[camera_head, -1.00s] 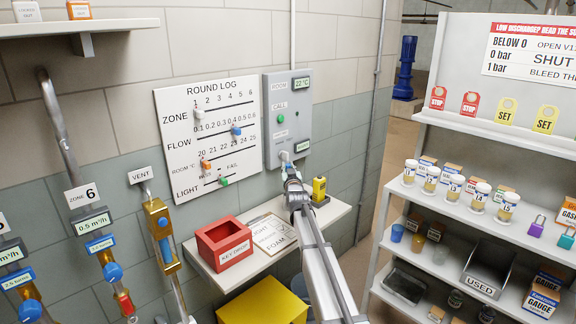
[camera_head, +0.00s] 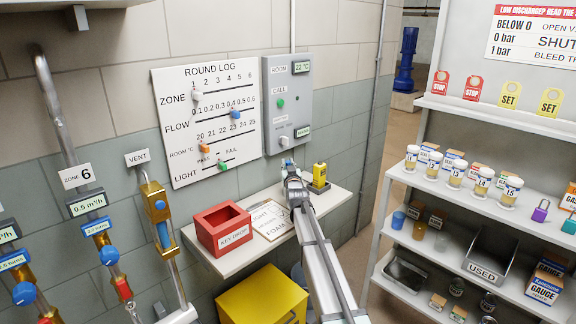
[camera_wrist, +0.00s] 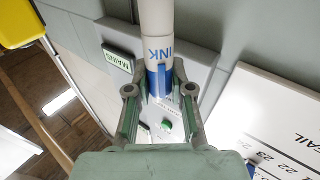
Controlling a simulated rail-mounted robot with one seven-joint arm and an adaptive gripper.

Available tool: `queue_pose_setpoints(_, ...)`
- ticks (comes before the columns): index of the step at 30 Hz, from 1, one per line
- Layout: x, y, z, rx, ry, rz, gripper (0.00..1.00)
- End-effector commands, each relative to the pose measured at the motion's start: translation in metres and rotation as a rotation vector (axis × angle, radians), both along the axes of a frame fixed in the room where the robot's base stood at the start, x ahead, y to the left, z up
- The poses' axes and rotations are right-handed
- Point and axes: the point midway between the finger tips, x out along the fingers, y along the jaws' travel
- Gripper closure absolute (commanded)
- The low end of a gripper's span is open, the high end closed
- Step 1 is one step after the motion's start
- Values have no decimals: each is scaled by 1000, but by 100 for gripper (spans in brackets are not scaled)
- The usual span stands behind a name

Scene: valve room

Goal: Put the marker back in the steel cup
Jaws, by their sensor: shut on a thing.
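The marker (camera_wrist: 157,45) is a white cylinder with a blue band and the letters INK, seen in the wrist view. My gripper (camera_wrist: 160,92) is shut on it, one finger on each side. The marker's upper end runs out of the wrist picture. In the head view my gripper (camera_head: 289,168) is in front of the lower part of the grey wall panel (camera_head: 288,105), above the wall shelf; the marker is hard to make out there. I cannot make out a steel cup in either view.
The wall shelf (camera_head: 330,208) holds a red KEY DROP box (camera_head: 222,229), a clipboard (camera_head: 268,218) and a yellow device (camera_head: 319,175). The ROUND LOG board (camera_head: 207,120) hangs left. A rack (camera_head: 480,225) with several jars stands right. A yellow box (camera_head: 262,300) is below.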

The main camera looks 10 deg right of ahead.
Motion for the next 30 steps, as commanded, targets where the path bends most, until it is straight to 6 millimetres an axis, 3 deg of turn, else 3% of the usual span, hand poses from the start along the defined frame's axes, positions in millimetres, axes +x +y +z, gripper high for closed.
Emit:
queue_pose_setpoints(10, 0, 0, 0, 0, 0, 0, 98)
queue_pose_setpoints(11, 0, 0, 0, 0, 0, 0, 72)
queue_pose_setpoints(12, 0, 0, 0, 0, 0, 0, 58)
queue_pose_setpoints(13, 0, 0, 0, 0, 0, 0, 50)
queue_pose_setpoints(23, -1, 0, 0, 0, 0, 0, 50)
queue_pose_setpoints(30, -17, 0, -2, 0, 1, 0, 50)
